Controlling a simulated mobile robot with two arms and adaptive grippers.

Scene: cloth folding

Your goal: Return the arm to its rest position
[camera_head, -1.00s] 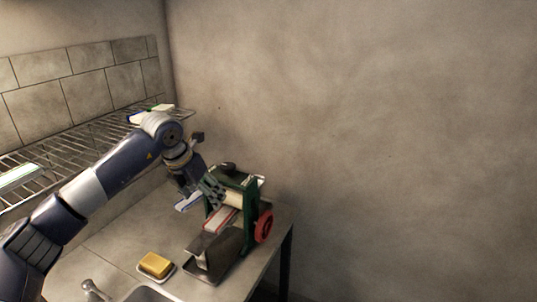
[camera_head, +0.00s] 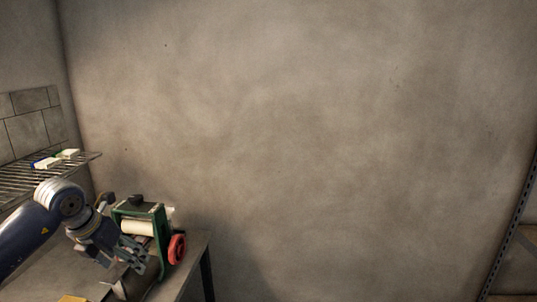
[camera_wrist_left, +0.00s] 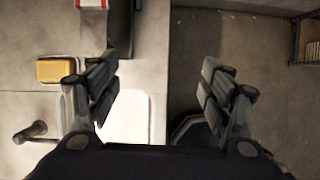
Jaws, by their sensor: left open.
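My left arm (camera_head: 25,240) comes in from the left in the head view. Its gripper (camera_head: 132,256) is low, in front of the green wringer (camera_head: 157,240) with a pale roller and red wheel. In the left wrist view the gripper's fingers (camera_wrist_left: 160,82) are spread apart with nothing between them. They hang above the counter's edge, one over the counter and the other over the floor. A white cloth with a red edge (camera_wrist_left: 92,4) shows at the top of that view, away from the fingers. My right gripper is not in view.
The counter (camera_wrist_left: 30,102) holds a yellow block (camera_wrist_left: 56,70) on a white dish, a tap (camera_wrist_left: 30,132) and a white basin (camera_wrist_left: 128,118). A wire rack (camera_head: 25,180) with folded cloths (camera_head: 68,154) hangs on the left. Floor (camera_wrist_left: 265,100) right of the counter is mostly clear.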

